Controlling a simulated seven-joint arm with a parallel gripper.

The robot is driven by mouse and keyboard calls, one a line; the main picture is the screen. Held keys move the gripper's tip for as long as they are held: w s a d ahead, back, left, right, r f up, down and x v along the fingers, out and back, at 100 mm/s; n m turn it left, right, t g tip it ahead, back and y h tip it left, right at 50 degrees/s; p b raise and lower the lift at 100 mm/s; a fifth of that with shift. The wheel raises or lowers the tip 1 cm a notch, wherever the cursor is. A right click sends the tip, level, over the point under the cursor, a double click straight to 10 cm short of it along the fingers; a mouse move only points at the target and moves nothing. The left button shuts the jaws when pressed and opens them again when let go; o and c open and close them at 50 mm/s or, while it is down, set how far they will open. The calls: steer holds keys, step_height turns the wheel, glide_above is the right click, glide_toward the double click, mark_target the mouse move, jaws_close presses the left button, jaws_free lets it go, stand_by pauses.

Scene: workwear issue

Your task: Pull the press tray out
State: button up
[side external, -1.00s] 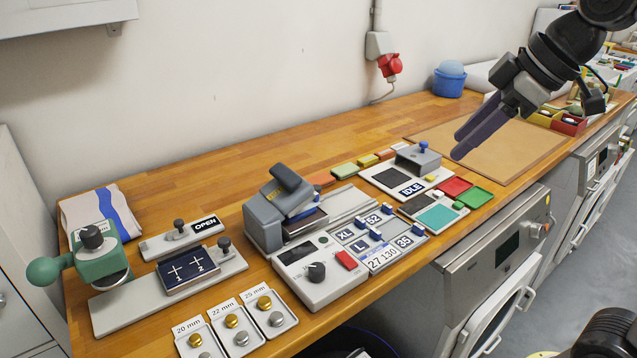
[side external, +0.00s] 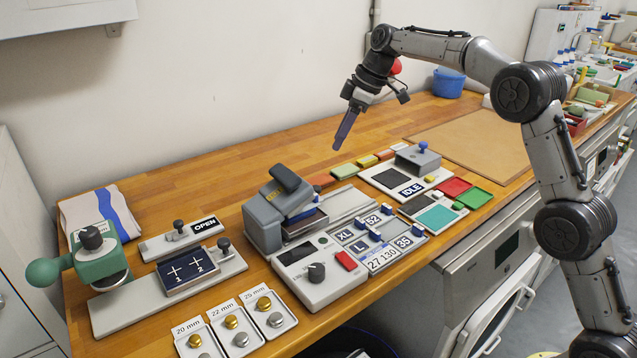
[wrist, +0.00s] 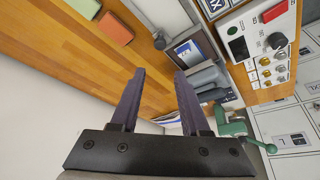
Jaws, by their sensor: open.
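My gripper (side external: 338,145) is open and empty. It points down above the bench behind the press and is apart from everything; its two fingers also show spread in the wrist view (wrist: 160,75). The grey press (side external: 263,222) stands mid-bench with its dark grey lever (side external: 285,178) slanting up. The dark-topped press tray (side external: 306,222) sits at the press's right side, at the near end of pale rails (side external: 350,205) that run to the back right. In the wrist view the tray (wrist: 188,50) lies beyond the right finger. Part of the tray is hidden under the press.
A control panel (side external: 318,272) with a knob and red button stands in front of the press. Size tiles (side external: 373,236) lie to its right. A green hand press (side external: 97,255) stands at left. The IDLE station (side external: 405,180) is at right. Bare wood lies behind.

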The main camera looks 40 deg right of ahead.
mark_target(316, 187)
steer(key=x, duration=1.4)
steer(key=shift+s+d+f, duration=0.15)
steer(key=shift+f, duration=0.1)
steer(key=shift+c, duration=0.2)
jaws_close()
steer(key=shift+d+r, duration=0.1)
stand_by(0.6)
